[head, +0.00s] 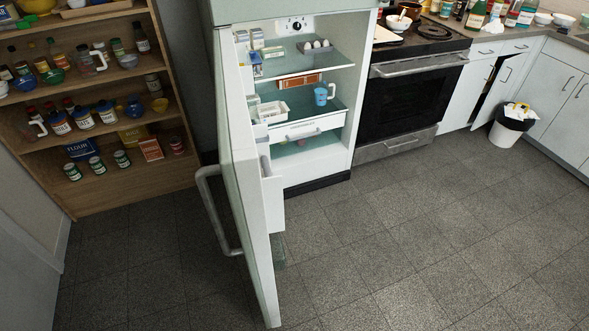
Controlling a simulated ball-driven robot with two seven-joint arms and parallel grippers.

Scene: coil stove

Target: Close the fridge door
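The pale green fridge (352,125) stands at the back centre with its interior in view. Its door (245,170) is hinged on the left and stands wide open, swung out toward me and seen nearly edge-on. A long grey bar handle (212,208) is on the door's outer face, on the left side. Inside are shelves with eggs, a blue mug (322,93), cartons and a white drawer (303,128). The door's inner shelves are mostly hidden by its edge. Neither of my grippers shows in the head view.
A wooden shelf unit (135,187) with jars, cans and bottles stands on the left. A stove (410,95) is right of the fridge, with cabinets (555,95) and a white bin (510,127) beyond. The tiled floor (400,250) in front is clear.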

